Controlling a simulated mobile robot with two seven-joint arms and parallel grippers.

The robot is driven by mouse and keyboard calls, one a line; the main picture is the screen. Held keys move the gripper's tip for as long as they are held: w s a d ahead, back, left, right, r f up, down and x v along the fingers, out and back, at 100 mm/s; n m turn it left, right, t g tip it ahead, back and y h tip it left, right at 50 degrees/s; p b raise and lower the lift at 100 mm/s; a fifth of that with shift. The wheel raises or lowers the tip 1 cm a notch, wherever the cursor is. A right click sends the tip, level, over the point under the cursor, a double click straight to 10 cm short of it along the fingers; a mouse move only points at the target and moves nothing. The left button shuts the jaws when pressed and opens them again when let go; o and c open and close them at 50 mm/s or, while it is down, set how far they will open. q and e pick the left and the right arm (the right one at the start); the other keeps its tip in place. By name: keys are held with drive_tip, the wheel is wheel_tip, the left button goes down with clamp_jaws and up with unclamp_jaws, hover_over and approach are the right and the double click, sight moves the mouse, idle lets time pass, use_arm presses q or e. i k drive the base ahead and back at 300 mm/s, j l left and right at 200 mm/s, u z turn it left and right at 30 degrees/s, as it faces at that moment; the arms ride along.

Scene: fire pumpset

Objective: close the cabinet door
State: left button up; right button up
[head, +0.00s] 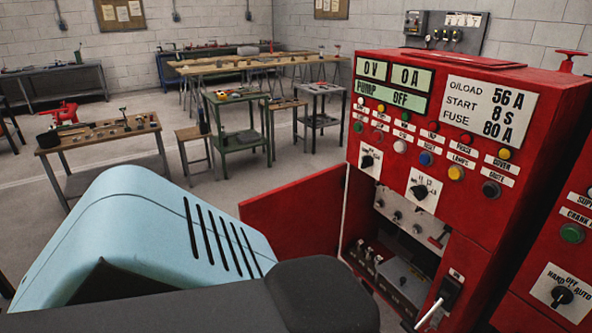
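The red control cabinet (450,140) stands on the right with its lower compartment (405,245) uncovered. Its red door (295,215) stands open, swung out to the left from the compartment's left side. The door's lower part is hidden behind a large light blue and black form at the lower left, which may be part of my own arm. I cannot tell whether that form touches the door. Neither gripper's fingers show in the head view.
A lever handle (430,313) sticks out at the compartment's lower right. A second red panel (570,210) stands at the far right. Wooden and metal worktables, such as the near one (100,132), stand behind. Open floor (225,195) lies left of the door.

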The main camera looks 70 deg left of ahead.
sight(301, 217)
drive_tip(key=k+j, duration=0.15)
drive_tip(key=j, duration=0.25)
drive_tip(key=k+j, duration=0.2)
drive_tip(key=j, duration=0.25)
drive_tip(key=k+j+z, duration=0.1)
drive_tip(key=j, duration=0.3)
drive_tip(key=k+j, duration=0.25)
drive_tip(key=j, duration=0.6)
drive_tip(key=k+j+z, duration=0.1)
drive_tip(key=j, duration=0.35)
drive_tip(key=i+j, duration=0.1)
drive_tip(key=j, duration=0.25)
drive_tip(key=i+j, duration=0.15)
drive_tip(key=j, duration=0.25)
drive_tip(key=i+j, duration=0.1)
drive_tip(key=j, duration=0.25)
drive_tip(key=i+j+z, duration=0.1)
drive_tip(key=j, duration=0.3)
